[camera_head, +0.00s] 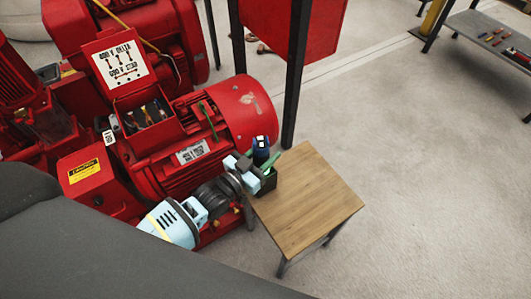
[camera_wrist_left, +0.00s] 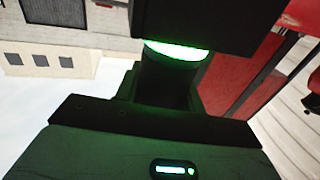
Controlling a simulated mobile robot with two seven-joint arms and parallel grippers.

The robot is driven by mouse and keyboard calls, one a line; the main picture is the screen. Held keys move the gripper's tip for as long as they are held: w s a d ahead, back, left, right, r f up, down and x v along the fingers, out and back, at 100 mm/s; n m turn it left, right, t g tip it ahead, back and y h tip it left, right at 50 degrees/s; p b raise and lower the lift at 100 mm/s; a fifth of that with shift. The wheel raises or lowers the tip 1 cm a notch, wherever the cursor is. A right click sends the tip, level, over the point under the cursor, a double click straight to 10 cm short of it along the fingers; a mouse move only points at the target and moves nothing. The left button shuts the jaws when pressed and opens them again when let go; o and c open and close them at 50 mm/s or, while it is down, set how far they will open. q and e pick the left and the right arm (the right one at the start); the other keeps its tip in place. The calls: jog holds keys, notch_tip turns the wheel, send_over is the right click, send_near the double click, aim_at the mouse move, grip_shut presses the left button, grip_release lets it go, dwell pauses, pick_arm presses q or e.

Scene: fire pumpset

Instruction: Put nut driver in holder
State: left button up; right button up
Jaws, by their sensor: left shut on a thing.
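My left gripper (camera_head: 257,170) is over the dark holder (camera_head: 267,184) at the left edge of the small wooden table. It is shut on a slim tool, taken to be the nut driver, which it largely hides. A green handle (camera_head: 272,160) and a blue-and-black object (camera_head: 261,147) show right beside the fingers. I cannot tell which of them is in the grip and which stands in the holder. The left wrist view shows dark gripper housing and a green light ring, but not the fingertips. My right gripper is not in view.
The wooden table top (camera_head: 310,205) is otherwise bare. The red motor (camera_head: 190,140) stands close on the left, with a green-handled tool (camera_head: 207,120) on it and an open terminal box (camera_head: 146,115). A dark post (camera_head: 296,75) rises behind the table. Open floor lies to the right.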

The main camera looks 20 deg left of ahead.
pick_arm(q)
jog(key=shift+r, duration=0.15)
jog(key=o, duration=1.1)
jog(key=shift+f, duration=0.25)
jog(key=shift+r, duration=0.2)
jog(key=v, duration=1.2)
jog(key=shift+p, duration=0.4)
